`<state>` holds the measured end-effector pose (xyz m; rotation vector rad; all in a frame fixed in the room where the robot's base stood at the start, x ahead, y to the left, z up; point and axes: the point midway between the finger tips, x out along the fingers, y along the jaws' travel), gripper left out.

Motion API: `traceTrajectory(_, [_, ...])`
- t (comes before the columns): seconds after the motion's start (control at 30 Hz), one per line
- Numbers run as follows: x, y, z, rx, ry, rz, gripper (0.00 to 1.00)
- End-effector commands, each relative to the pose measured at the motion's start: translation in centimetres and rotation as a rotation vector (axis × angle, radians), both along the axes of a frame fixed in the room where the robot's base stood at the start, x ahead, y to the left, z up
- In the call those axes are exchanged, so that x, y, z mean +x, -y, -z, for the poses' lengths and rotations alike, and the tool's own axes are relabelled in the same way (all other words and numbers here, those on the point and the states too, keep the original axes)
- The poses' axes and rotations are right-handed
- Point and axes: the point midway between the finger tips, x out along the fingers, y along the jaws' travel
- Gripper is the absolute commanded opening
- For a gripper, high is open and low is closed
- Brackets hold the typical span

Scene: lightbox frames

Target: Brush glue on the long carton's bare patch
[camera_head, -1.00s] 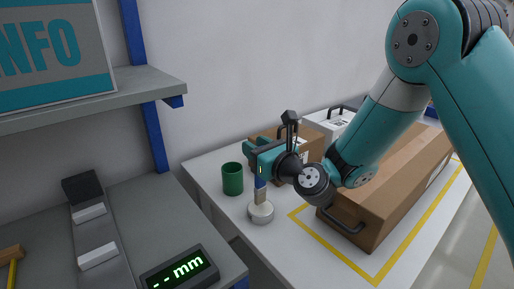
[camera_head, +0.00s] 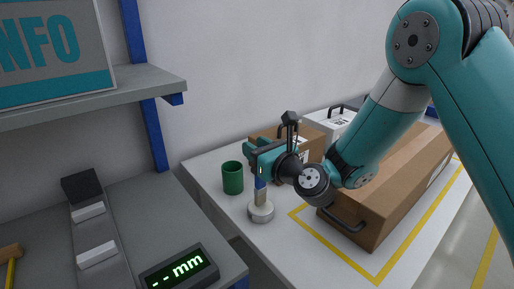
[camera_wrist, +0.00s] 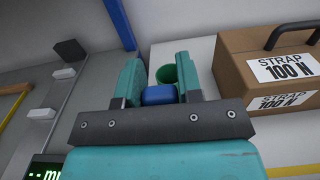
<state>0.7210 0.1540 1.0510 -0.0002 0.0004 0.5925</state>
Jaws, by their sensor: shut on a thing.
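My gripper (camera_head: 262,165) is shut on the blue handle of a brush (camera_head: 260,184). The brush hangs upright with its pale lower end at the round white pot (camera_head: 261,212); I cannot tell how far it dips in. In the wrist view, the blue brush handle (camera_wrist: 159,95) sits between my teal fingers (camera_wrist: 158,80). The long carton (camera_head: 392,180) lies to the right on the white table, with a dark handle on its near end. My arm hides part of it. A pale area shows on its far right side; I cannot make out a bare patch.
A green cup (camera_head: 232,178) stands left of the pot. A smaller carton (camera_head: 313,146), labelled STRAP 100 N in the wrist view (camera_wrist: 284,68), and a white box (camera_head: 328,121) stand behind my gripper. Yellow tape (camera_head: 330,243) outlines the long carton's place. A grey bench with a display (camera_head: 180,271) is at left.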

Motion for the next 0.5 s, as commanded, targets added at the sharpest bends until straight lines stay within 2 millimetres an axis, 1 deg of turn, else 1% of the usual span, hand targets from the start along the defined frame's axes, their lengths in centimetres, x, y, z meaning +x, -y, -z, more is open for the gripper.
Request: traceTrajectory(0.5, [0.01, 0.01, 0.69, 0.001, -0.001, 0.000, 0.10])
